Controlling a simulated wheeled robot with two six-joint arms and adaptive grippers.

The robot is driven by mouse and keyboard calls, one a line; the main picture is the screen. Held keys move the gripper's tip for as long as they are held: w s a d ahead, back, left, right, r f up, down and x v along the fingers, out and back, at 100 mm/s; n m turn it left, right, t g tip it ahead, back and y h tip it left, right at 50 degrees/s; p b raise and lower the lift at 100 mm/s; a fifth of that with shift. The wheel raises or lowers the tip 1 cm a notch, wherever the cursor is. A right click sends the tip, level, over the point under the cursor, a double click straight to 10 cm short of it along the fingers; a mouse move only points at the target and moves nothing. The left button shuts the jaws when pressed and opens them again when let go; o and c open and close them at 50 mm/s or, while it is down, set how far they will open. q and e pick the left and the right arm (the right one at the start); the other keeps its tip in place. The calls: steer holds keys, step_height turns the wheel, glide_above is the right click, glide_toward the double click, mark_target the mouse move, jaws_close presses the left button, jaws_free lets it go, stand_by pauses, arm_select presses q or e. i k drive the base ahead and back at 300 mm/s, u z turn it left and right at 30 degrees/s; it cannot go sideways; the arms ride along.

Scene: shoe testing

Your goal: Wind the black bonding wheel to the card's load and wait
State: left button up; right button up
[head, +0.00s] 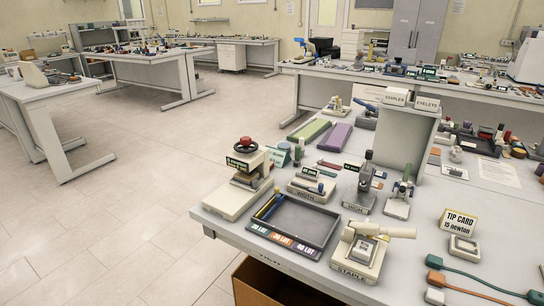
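A black wheel (245,146) with a red knob sits on top of a cream press (236,197) at the left corner of the near bench. A small dark sign with green lettering (238,163) is on the front of the press; its text is too small to read surely. A card (460,220) reading "TIP CARD 15 newton" stands at the right of the bench, behind a small cream block with a grey top (463,248). Neither of my grippers is in view, and nothing touches the wheel.
A dark tray (318,222) with coloured lot labels lies right of the press. A cream device marked "STAPLE" (358,262) with a lever stands at the front edge. Other small testers stand behind. Cables (475,284) lie at right. Open floor is at left.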

mark_target(246, 142)
steer(key=u, duration=1.9)
steer(key=i, duration=1.7)
steer(key=z, duration=3)
